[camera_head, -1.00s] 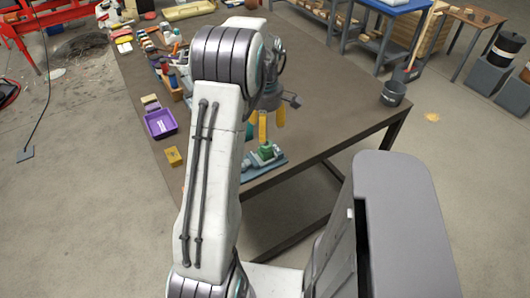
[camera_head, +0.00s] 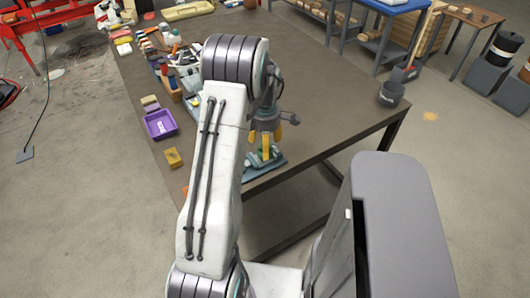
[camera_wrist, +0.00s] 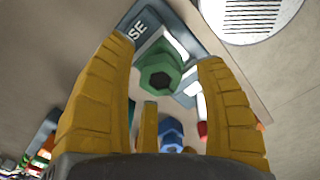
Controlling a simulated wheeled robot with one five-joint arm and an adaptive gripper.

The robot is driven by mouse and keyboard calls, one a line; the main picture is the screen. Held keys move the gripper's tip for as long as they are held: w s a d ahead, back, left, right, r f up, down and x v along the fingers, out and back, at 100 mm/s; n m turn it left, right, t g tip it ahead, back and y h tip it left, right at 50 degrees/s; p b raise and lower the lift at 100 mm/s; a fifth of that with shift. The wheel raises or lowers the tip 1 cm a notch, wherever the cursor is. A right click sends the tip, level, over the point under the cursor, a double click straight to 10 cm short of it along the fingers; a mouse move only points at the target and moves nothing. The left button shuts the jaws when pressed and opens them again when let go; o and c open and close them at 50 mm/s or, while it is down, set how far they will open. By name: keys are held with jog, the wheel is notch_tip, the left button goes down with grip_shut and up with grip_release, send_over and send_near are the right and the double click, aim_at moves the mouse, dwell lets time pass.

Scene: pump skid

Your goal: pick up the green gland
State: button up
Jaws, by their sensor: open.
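The green gland (camera_wrist: 160,72) is a hexagonal nut-like piece with a dark hole, seen from above in the wrist view. It sits on a grey-blue base plate (camera_wrist: 190,40) with white lettering. In the head view, the plate (camera_head: 273,164) is near the table's front edge, and the gland is mostly hidden by my gripper. My gripper (camera_wrist: 170,70) has yellow fingers, spread apart on either side of the gland with gaps to it. It is open and empty. In the head view my gripper (camera_head: 265,145) points down just over the plate.
A blue part (camera_wrist: 171,134) and a red part (camera_wrist: 203,129) show near my fingers. A purple tray (camera_head: 160,124) and a yellow block (camera_head: 173,157) lie on the table to the left. A dark bucket (camera_head: 392,93) stands at the right corner. The table middle is clear.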

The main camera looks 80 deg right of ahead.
jog(key=shift+f, duration=0.35)
jog(key=shift+c, duration=0.2)
grip_shut()
dwell(0.5)
